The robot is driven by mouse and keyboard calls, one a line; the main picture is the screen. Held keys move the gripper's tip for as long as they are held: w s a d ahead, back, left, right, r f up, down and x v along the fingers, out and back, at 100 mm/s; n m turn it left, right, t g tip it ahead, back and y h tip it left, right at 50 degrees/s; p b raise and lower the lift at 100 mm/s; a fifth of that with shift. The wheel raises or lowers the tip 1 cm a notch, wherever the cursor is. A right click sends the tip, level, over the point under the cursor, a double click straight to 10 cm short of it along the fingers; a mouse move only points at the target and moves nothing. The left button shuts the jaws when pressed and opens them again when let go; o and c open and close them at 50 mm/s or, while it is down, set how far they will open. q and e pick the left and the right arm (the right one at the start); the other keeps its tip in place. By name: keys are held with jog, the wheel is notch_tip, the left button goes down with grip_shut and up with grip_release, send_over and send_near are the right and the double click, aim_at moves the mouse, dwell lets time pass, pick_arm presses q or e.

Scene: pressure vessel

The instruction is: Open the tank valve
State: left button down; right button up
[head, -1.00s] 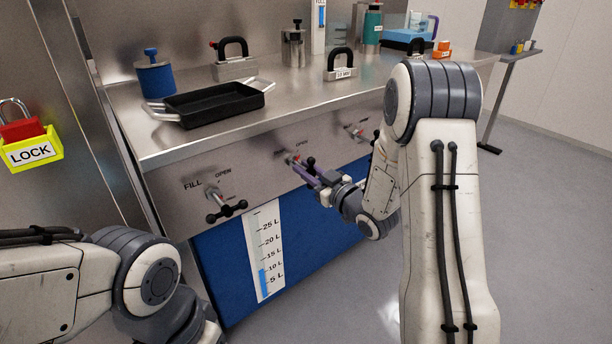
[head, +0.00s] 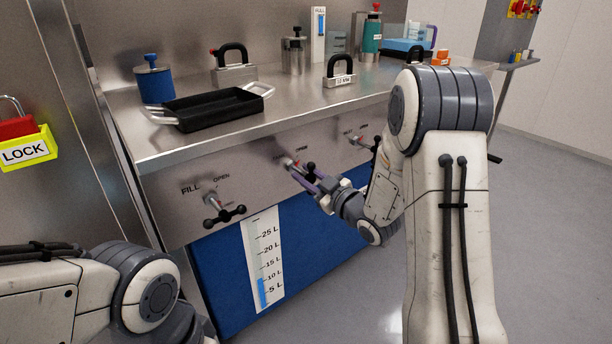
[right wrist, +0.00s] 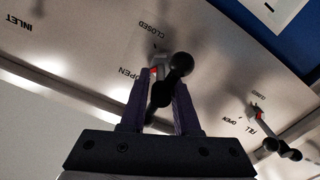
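The middle valve (head: 291,163) is on the steel front panel, between the FILL valve (head: 210,198) and the valve on the right (head: 362,141). It has a red-marked stem and a black-knobbed handle; its name is not readable. My right gripper (head: 303,181) is at this valve. In the right wrist view, the handle (right wrist: 181,66) lies between the two purple fingers of my right gripper (right wrist: 164,82), which stand apart on either side. OPEN and CLOSED marks show beside the valve. I cannot tell whether the fingers touch the handle. My left gripper is out of view; only my left arm shows.
A steel counter (head: 150,136) above the panel holds a black tray (head: 215,108), a blue canister (head: 154,82) and padlock-shaped weights (head: 340,80). A level gauge (head: 263,262) is below the valves.

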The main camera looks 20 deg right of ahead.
jog(key=shift+o, duration=0.8)
jog(key=p+v, duration=0.5)
jog(key=v, duration=0.5)
jog(key=shift+s, duration=0.2)
jog(key=shift+d, duration=0.1)
